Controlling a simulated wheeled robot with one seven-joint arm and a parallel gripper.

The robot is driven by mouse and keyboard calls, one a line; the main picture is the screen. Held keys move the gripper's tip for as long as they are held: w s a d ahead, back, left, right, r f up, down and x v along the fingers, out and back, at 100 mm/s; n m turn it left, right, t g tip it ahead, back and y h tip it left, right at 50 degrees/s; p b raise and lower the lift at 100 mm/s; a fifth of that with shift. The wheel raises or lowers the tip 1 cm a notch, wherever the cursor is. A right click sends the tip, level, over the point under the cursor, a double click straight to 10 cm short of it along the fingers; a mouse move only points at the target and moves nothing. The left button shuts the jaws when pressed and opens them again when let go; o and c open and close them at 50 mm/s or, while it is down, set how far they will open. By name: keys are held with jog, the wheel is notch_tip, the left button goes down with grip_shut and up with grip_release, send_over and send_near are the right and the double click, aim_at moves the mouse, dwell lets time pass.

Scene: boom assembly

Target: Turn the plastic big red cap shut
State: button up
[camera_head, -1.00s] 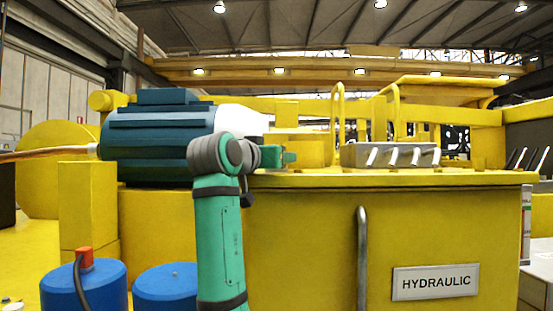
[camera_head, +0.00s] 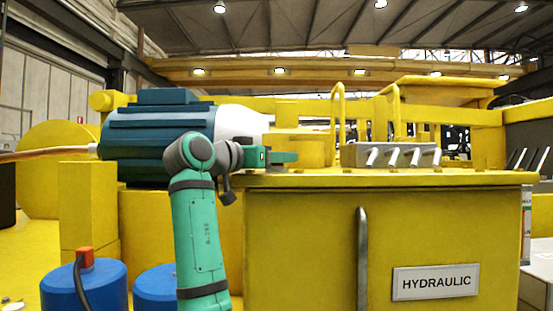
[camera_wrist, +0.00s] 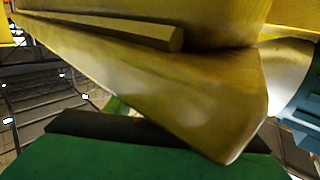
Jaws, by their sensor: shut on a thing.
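My gripper (camera_head: 278,157) is the green end of my arm. In the head view it points right, just above the left end of the yellow hydraulic cabinet's top (camera_head: 400,178). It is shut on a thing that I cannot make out. In the wrist view its green body and dark edge fill the bottom, with a yellow slab (camera_wrist: 180,85) coming to a corner close in front. I cannot make out a big red cap at my gripper. A small red piece (camera_head: 86,257) with a dark cable sits on a blue drum (camera_head: 60,288) at lower left.
A large blue motor (camera_head: 150,135) with a pale end (camera_head: 240,122) stands behind my arm. A grey valve block (camera_head: 390,155) with several white levers sits on the cabinet, right of my gripper. Yellow rails (camera_head: 338,120) rise behind it. A handle (camera_head: 361,255) runs down the cabinet front.

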jog(key=o, duration=1)
jog(key=shift+d, duration=0.1)
jog(key=v, duration=1)
jog(key=shift+s+a, duration=0.25)
jog(key=shift+a, duration=0.05)
jog(key=shift+o, duration=0.2)
